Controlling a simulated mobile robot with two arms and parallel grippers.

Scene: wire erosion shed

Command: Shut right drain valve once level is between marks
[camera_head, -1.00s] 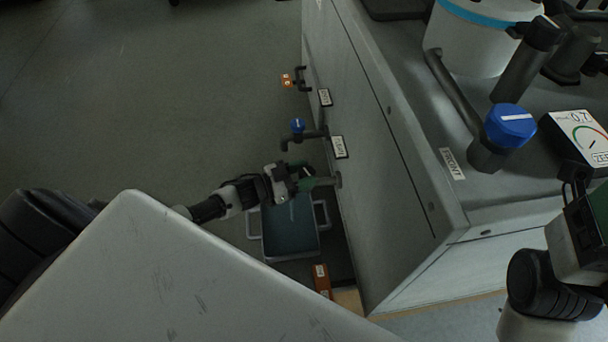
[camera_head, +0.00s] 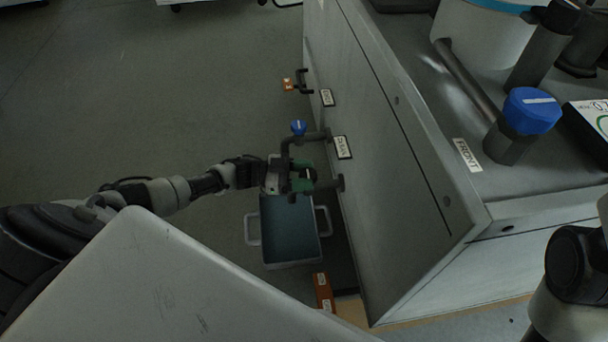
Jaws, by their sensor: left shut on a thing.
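My left gripper (camera_head: 282,179) reaches in from the left to the side of the grey cabinet. It is shut on the green-handled valve (camera_head: 308,184), the nearest of three valves on that side, and partly hides its handle. A blue-handled valve (camera_head: 299,128) and an orange-handled valve (camera_head: 288,84) sit farther back. Below the green valve stands a grey bin (camera_head: 253,230) with side handles and a dark bluish inside. I cannot make out level marks or a liquid level. My right gripper is out of view; part of my right arm shows at lower right.
The cabinet (camera_head: 400,190) fills the right side. On its top are a blue-knobbed valve (camera_head: 532,110), a white vessel (camera_head: 485,38) and a gauge (camera_head: 592,118). An orange block (camera_head: 323,291) lies by the bin. The floor at left is clear.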

